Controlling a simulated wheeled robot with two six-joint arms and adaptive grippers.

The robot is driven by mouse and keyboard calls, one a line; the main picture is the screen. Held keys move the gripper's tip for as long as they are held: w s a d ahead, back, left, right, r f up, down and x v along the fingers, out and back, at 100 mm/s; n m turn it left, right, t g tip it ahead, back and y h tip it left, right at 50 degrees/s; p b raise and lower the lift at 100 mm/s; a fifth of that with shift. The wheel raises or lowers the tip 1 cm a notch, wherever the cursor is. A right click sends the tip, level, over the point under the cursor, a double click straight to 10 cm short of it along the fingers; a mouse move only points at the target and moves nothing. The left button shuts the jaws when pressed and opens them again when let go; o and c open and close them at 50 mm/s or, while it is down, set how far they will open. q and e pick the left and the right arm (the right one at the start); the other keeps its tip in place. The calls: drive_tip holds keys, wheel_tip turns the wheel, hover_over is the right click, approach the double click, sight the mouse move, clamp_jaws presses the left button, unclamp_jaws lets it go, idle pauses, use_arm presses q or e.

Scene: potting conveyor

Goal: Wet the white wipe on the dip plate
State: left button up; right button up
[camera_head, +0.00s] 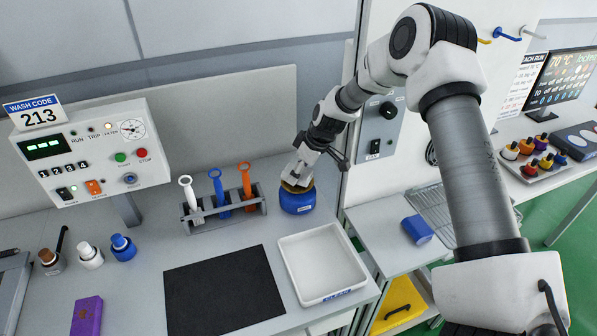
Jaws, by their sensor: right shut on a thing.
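My right gripper (296,182) reaches down from the upper right onto a round blue can with a brass-coloured dip plate (297,199) on top. The fingers are shut, with their tips at the plate. A small pale patch shows between them, which fits the white wipe; most of it is hidden by the gripper, and I see no white wipe elsewhere. I cannot tell how far the plate is pressed down. My left gripper is not in view.
A rack (225,211) with white, blue and orange handled tools stands left of the can. A white tray (320,268) and a black mat (224,291) lie in front. Small bottles (90,256) and a purple block (87,315) are at left; a blue block (418,229) is at right.

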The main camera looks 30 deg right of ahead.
sight(291, 169)
drive_tip(key=shift+r+p, duration=1.6)
drive_tip(key=shift+r, duration=1.1)
drive_tip(key=shift+f, duration=0.1)
